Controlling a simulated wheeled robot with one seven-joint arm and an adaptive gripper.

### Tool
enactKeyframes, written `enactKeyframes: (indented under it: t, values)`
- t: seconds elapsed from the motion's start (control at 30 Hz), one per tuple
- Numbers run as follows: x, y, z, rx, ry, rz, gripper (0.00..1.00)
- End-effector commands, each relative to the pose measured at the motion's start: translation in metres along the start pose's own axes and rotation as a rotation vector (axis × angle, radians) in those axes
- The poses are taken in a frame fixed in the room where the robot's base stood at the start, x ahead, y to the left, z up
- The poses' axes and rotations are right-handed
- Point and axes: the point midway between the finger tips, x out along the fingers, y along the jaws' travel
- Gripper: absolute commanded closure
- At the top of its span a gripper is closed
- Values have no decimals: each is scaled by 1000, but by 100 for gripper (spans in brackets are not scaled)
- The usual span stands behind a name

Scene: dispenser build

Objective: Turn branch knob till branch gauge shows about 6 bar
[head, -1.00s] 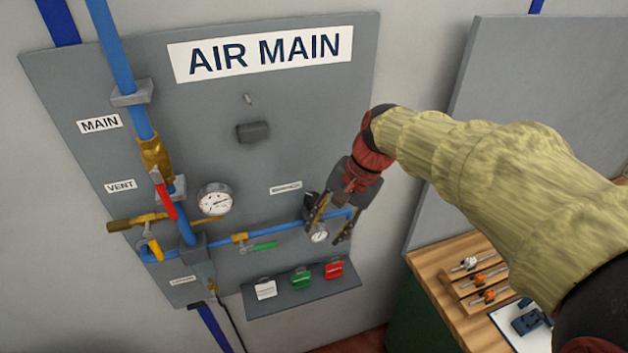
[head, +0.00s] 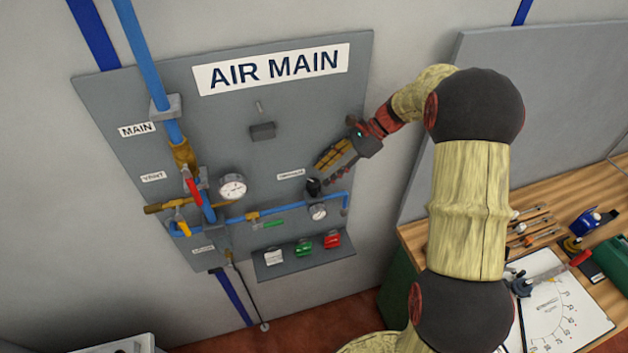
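The branch regulator's black knob (head: 313,187) sits on the blue branch pipe at the right of the grey panel. The small round branch gauge (head: 318,212) is just below it; its face is visible, but too small to read the needle. My gripper (head: 322,174) is at the upper right of the knob, its fingers pointing down and left towards it. The fingers are spread, with a gap between them and nothing seen held. The lower fingertip is close to the knob; I cannot tell whether it touches.
White, green and red tagged items sit on a ledge (head: 300,262) below. A wooden bench (head: 420,236) with tools stands at the right.

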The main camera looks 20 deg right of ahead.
Motion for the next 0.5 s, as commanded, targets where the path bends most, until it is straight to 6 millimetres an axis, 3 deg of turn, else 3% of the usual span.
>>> enactKeyframes:
  t: [0.3,0.5]
  values:
    - [47,1,2,-2,1,3,61]
    - [59,1,1,-2,2,1,61]
